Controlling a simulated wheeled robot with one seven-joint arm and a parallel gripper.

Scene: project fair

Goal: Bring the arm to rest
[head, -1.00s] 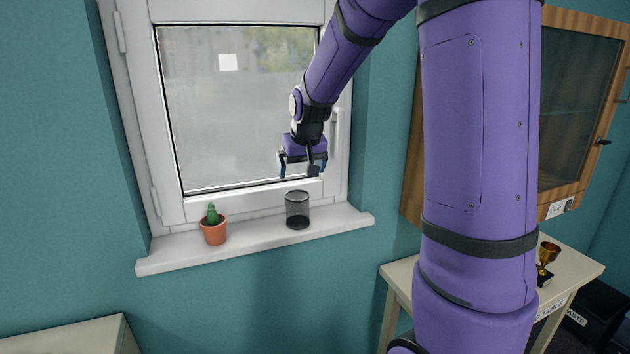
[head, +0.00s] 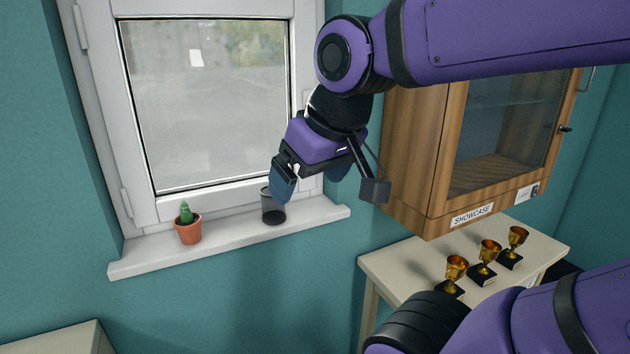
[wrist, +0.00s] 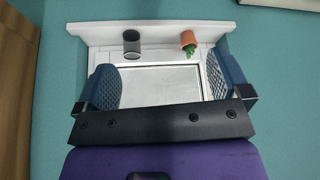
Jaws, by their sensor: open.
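My gripper (head: 308,183) hangs in front of the window wall in the head view, to the right of the sill's middle. Its blue fingers are spread apart with nothing between them. In the wrist view the open fingers (wrist: 162,88) frame the window and sill from a distance. My purple arm reaches in from the right of the head view, bent at the elbow.
A black mesh cup (head: 273,208) and a potted cactus (head: 188,228) stand on the white sill (head: 140,260). A wooden showcase (head: 415,150) hangs to the right. Below it, a table (head: 400,263) bears three gold trophies (head: 488,255).

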